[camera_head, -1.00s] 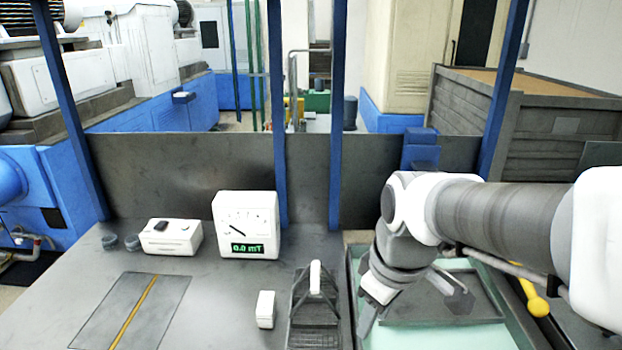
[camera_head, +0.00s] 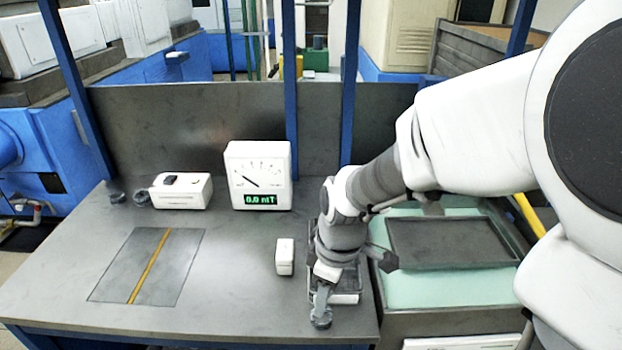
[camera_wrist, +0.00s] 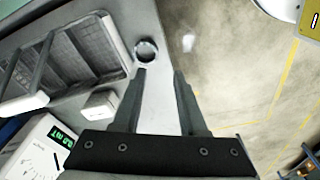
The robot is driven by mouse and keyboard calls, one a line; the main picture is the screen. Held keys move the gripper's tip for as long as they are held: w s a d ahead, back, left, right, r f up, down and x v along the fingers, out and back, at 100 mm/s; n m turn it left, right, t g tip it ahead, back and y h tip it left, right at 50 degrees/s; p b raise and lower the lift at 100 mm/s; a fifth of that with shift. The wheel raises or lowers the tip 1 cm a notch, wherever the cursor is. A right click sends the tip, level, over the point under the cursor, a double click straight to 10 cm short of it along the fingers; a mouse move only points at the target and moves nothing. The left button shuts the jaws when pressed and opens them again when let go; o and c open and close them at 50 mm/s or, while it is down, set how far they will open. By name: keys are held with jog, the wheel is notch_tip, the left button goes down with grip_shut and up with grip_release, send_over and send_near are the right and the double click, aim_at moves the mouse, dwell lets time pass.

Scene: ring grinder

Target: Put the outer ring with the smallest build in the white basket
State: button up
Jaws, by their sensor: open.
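A small metal ring (camera_wrist: 146,51) lies on the grey bench just beyond my left fingertip in the wrist view, not between the fingers. My gripper (camera_wrist: 159,74) is open and empty. In the head view my gripper (camera_head: 321,306) points down near the bench's front edge, close to a ring (camera_head: 320,319). Two more small rings, one (camera_head: 117,196) and another (camera_head: 141,199), lie at the back left; their sizes are hard to compare. A grey mesh basket with white end parts (camera_wrist: 84,47) stands beside the near ring; my arm hides most of it in the head view.
A small white block (camera_head: 285,257) stands left of the basket. A meter (camera_head: 258,176) reading 0.0 mT and a white box (camera_head: 181,191) stand behind. A green-lined tray (camera_head: 418,291) is at the right. The bench's front left is clear around a dark plate (camera_head: 185,265).

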send_over(317, 323)
jog(key=f, duration=0.3)
jog(key=s+f, duration=0.1)
jog(key=shift+d+f, duration=0.15)
jog(key=shift+d, duration=0.2)
jog(key=shift+w+a+f+b, duration=0.15)
jog(key=shift+f+b, duration=0.1)
jog(key=shift+f, duration=0.6)
jog(key=shift+w+d+f+b, duration=0.15)
jog(key=shift+f+b, duration=0.15)
jog(key=shift+f, duration=0.5)
jog(key=shift+w+a+f+b, duration=0.15)
jog(key=shift+f+b, duration=0.1)
jog(key=shift+f, duration=0.6)
grip_shut()
